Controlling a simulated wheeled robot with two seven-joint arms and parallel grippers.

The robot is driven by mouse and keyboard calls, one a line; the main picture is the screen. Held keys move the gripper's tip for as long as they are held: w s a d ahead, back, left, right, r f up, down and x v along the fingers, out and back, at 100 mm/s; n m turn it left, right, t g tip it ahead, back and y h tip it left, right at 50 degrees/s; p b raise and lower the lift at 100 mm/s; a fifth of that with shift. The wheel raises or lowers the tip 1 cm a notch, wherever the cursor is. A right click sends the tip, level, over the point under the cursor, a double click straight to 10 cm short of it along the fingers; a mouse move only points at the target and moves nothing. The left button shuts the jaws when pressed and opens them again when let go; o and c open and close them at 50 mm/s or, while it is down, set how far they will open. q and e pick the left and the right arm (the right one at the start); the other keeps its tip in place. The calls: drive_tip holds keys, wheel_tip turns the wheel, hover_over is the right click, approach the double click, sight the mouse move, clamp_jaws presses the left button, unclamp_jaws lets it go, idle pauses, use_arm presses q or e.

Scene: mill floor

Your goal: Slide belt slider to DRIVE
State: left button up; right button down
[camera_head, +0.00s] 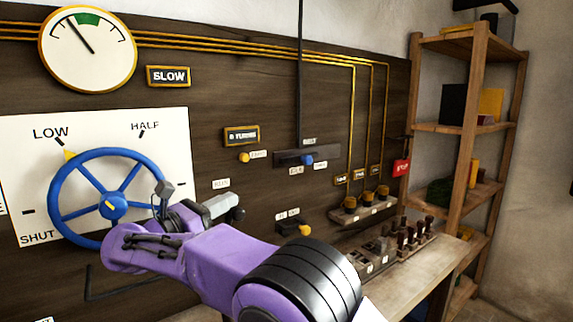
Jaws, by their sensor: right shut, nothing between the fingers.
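My right gripper (238,214) is shut and empty. It points right, below and left of the slider, apart from the blue knob in the picture. My purple right arm comes in from the bottom and covers the lower panel. My left gripper is not in view.
A blue handwheel (108,198) stands left of my gripper, its right rim partly hidden by my wrist. A yellow knob (244,157) lies left of the slider and another (304,230) below it. A bench (420,272) with several levers and a shelf rack (470,125) stand right.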

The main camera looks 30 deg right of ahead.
drive_tip(key=shift+d+f, duration=0.1)
drive_tip(key=shift+d, duration=0.05)
drive_tip(key=shift+w+d, duration=0.1)
drive_tip(key=p, duration=0.9)
approach(305, 162)
drive_tip(key=x, duration=0.6)
drive_tip(key=shift+r, duration=0.25)
drive_tip(key=shift+d, duration=0.45)
drive_tip(key=shift+f, duration=0.1)
